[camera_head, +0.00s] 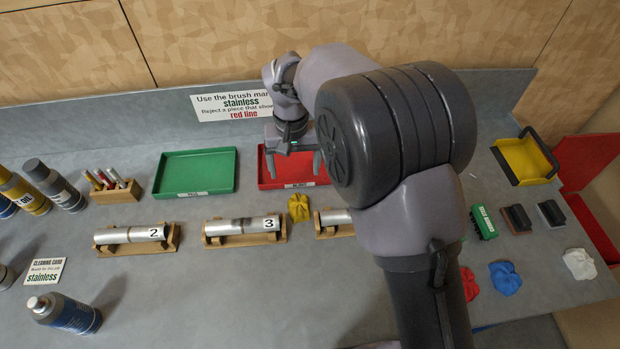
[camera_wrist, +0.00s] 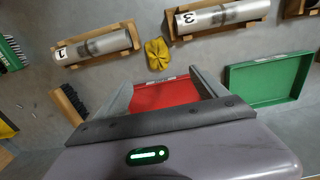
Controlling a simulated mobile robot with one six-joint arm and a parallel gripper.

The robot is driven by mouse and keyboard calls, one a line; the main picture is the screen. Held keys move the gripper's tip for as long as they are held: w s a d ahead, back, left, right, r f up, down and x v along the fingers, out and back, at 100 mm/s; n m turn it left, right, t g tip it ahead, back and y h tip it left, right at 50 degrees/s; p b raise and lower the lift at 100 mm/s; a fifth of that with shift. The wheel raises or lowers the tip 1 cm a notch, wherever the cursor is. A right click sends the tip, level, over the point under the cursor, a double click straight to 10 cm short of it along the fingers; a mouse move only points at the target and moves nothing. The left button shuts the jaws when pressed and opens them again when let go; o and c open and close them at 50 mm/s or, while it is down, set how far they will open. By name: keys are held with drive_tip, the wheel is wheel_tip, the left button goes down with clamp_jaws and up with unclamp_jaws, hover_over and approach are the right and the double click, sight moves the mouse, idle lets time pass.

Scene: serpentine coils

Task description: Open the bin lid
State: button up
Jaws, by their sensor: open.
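My gripper (camera_head: 293,165) is open and empty, pointing down over the red tray (camera_head: 290,181) at the back of the bench. In the wrist view the two fingers of my gripper (camera_wrist: 160,80) stand apart with the red tray (camera_wrist: 165,93) between and beyond them.
A green tray (camera_head: 195,174) lies left of the red one. Metal tubes on wooden cradles, one marked 3 (camera_head: 243,227), line the middle. Brushes (camera_head: 516,218) and crumpled cloths (camera_head: 505,278) lie at right, spray cans (camera_head: 65,314) at left. My arm hides the bench's centre right.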

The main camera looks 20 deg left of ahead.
drive_tip(key=b, duration=0.2)
hover_over(298, 202)
drive_tip(key=f, duration=0.9)
drive_tip(key=shift+a+f, duration=0.2)
drive_tip(key=shift+f, duration=0.1)
drive_tip(key=f, duration=0.2)
drive_tip(key=f+b, duration=0.1)
drive_tip(key=f, duration=0.3)
drive_tip(key=shift+d, duration=0.25)
